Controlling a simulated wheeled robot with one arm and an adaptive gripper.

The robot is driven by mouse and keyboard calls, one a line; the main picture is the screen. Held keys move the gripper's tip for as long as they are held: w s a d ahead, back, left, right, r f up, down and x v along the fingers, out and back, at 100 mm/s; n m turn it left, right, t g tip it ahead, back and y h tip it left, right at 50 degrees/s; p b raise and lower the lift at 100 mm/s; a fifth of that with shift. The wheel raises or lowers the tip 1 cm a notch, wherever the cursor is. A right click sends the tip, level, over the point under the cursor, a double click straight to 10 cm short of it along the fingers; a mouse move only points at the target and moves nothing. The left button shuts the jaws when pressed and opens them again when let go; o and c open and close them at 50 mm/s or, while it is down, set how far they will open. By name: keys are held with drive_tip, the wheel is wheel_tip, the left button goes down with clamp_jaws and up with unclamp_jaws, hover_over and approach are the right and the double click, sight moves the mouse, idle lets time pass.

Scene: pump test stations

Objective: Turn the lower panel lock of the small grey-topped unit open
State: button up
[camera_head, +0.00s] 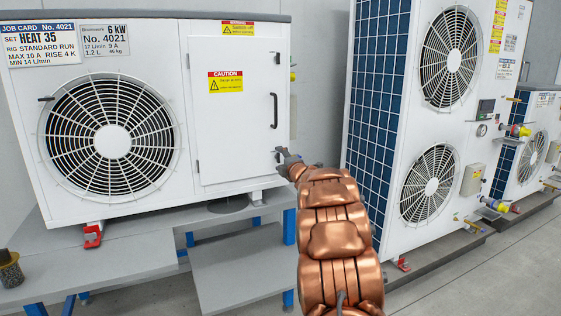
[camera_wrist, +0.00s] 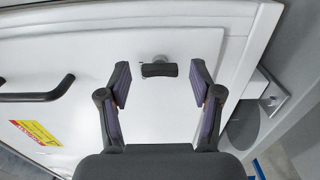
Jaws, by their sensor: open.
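The small grey-topped unit (camera_head: 190,18) is a white heat pump with a round fan grille on the left and a panel (camera_head: 237,110) on the right. The lower panel lock (camera_wrist: 159,69) is a dark bar on a round light base near the panel's edge in the wrist view. My gripper (camera_wrist: 159,84) is open, with one finger on each side of the lock and gaps on both sides. In the head view my gripper (camera_head: 285,157) is at the panel's lower right corner, and my arm and gripper mostly hide the lock there.
A dark panel handle (camera_head: 274,110) stands out above the lock; it shows in the wrist view (camera_wrist: 40,90) at left. The upper lock (camera_head: 277,58) is near the panel top. A taller two-fan unit (camera_head: 432,120) stands right. A grey step (camera_head: 238,270) lies below.

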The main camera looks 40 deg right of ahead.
drive_tip(key=v, duration=1.2)
idle(0.6)
